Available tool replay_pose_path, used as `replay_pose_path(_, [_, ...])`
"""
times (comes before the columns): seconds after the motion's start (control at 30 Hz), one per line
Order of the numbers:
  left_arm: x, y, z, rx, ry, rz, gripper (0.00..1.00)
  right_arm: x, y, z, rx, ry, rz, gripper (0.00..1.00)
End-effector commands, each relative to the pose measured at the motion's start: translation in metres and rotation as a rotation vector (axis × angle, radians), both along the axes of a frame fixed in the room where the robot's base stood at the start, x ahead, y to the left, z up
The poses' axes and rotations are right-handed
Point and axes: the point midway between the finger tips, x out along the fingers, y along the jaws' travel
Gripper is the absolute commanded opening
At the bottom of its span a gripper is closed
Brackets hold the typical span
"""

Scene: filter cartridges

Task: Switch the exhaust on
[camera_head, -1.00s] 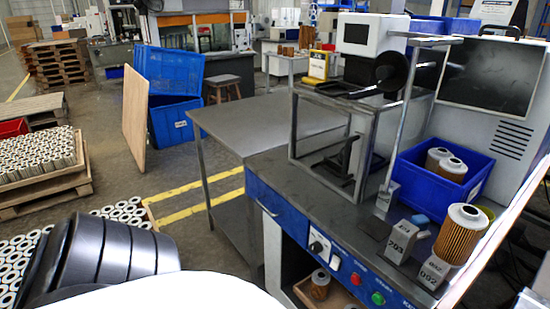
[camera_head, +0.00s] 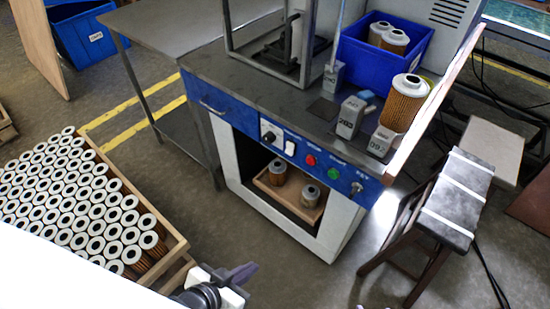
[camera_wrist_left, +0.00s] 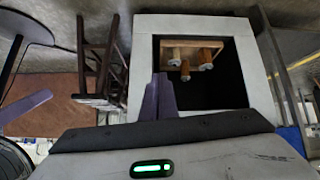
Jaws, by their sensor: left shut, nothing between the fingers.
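My left gripper (camera_head: 246,273) is low in front of the bench, apart from the panel. In the left wrist view its purple fingers (camera_wrist_left: 158,98) are together and empty. A purple finger-like part (camera_wrist_left: 28,105), seemingly of my right gripper, shows at that view's left.
Filter cartridges stand on the bench top and in a blue bin (camera_head: 386,60). An open bay below holds a wooden tray (camera_head: 285,193) with cartridges. A crate of cartridges (camera_head: 165,250) is at left, a stool (camera_head: 450,205) at right. Floor before the bench is clear.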

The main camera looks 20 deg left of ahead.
Motion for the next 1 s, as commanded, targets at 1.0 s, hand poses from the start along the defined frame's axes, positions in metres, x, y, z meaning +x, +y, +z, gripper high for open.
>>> replay_pose_path(1.0, [0.118, 0.055, 0.147, -1.426, -0.077, 0.596, 0.00, 0.001, 0.004, -0.055, 0.013, -0.009, 0.014, 0.57])
